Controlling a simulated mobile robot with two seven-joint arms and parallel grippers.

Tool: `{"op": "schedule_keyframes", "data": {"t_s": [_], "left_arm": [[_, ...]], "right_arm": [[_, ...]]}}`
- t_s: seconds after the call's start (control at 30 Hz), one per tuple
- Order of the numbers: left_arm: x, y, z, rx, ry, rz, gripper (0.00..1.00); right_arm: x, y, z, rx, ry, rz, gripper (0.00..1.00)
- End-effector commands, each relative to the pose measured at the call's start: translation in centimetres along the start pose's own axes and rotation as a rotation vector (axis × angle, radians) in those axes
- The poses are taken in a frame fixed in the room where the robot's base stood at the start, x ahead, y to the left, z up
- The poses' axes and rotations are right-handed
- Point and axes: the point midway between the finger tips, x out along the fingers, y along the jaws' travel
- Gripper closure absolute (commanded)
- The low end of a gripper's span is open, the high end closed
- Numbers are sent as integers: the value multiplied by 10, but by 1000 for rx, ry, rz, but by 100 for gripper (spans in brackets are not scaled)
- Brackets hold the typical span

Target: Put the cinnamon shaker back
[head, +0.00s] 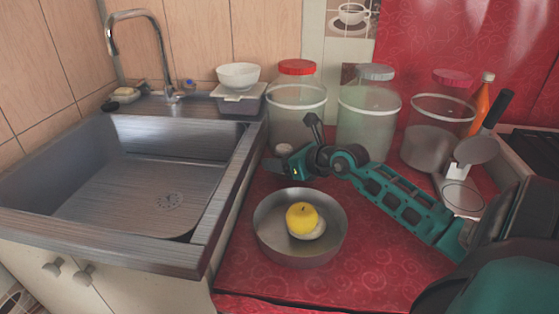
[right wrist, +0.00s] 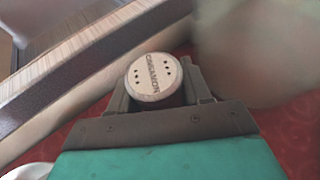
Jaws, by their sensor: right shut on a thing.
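The cinnamon shaker has a pale round lid (right wrist: 153,78) with small dark holes and the word CINNAMON, seen from above in the right wrist view. My right gripper (right wrist: 157,98) is shut on it, a finger on each side. In the head view the shaker's pale top (head: 283,149) shows at the tip of my right gripper (head: 287,161), in front of the red-lidded jar and near the sink's right edge. The shaker's body is mostly hidden by the gripper, and I cannot tell whether its base touches the counter. My left gripper is not in view.
A metal bowl (head: 270,235) with a yellow apple (head: 301,217) stands in front of the gripper. A red-lidded jar (head: 297,95), a grey-lidded jar (head: 368,105) and another jar (head: 438,135) line the back. The sink (head: 228,195) lies left. Red oilcloth (head: 370,265) is clear right of the bowl.

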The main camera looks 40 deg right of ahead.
Motion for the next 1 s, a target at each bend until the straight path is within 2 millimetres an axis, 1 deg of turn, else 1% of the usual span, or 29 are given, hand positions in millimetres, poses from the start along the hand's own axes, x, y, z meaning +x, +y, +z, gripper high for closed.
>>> {"op": "schedule_keyframes", "data": {"t_s": [0.17,0.2,0.3,0.57,0.67,0.77,1.0], "left_arm": [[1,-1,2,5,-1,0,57],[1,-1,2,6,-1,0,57],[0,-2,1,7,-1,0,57],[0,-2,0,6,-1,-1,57],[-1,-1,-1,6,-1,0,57],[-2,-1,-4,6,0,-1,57],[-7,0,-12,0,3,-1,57]], "right_arm": [[1,0,-2,1,0,0,83],[1,0,-3,1,0,0,51],[1,0,-2,1,0,0,41],[0,0,-1,0,0,0,41],[-3,0,1,1,2,0,41],[-13,0,1,1,2,1,41],[-50,0,1,0,4,0,41]]}}
